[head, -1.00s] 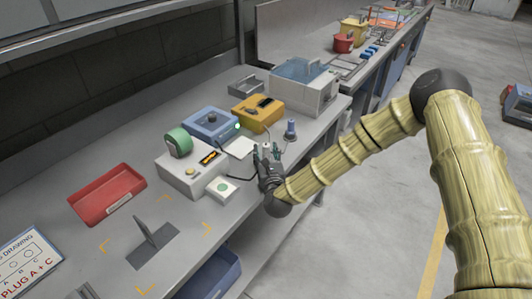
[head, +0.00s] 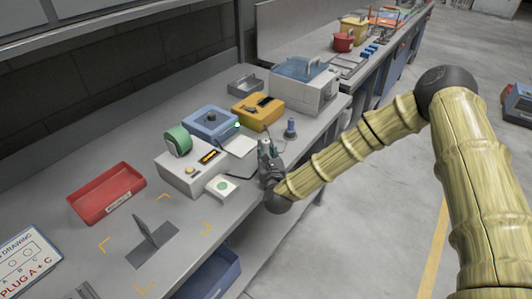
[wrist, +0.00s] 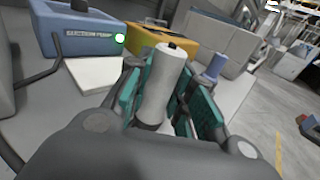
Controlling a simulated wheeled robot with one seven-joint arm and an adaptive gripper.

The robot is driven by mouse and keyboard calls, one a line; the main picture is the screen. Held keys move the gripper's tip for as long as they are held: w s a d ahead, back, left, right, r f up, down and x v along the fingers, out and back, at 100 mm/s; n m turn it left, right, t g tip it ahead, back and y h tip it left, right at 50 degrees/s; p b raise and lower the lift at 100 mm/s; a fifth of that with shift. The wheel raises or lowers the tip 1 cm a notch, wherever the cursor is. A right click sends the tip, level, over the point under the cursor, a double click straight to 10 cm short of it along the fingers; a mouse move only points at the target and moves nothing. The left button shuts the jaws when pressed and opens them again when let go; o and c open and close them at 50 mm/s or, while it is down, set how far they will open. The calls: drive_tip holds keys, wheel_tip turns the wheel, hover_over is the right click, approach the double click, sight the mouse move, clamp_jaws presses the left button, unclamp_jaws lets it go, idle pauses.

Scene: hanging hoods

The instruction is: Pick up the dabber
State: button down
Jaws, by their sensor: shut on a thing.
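The dabber, taken to be the white cylinder with a dark tip (wrist: 162,78), stands upright between the teal pads of my gripper (wrist: 170,100) in the wrist view. My gripper is shut on it. In the head view my gripper (head: 266,150) is at the bench's right edge, and the dabber is mostly hidden by the fingers. Its base is hidden by my gripper in the wrist view, so I cannot tell whether it touches the bench.
A blue bottle (head: 290,128) stands just behind my gripper. A blue suction pump (head: 210,124), a yellow box (head: 258,110), a white machine (head: 305,95) and a grey box with green tape (head: 190,172) crowd the bench. A red tray (head: 107,195) lies at left.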

wheel_tip(320, 180, up, 2)
drive_tip(key=shift+r+b, duration=0.15)
drive_tip(key=shift+b, duration=0.45)
drive_tip(key=s+d+r+b, duration=0.1)
drive_tip(key=s+b, duration=0.3)
drive_tip(key=s, duration=1.2)
drive_tip(key=shift+d+r, duration=0.35)
drive_tip(key=shift+r, duration=0.05)
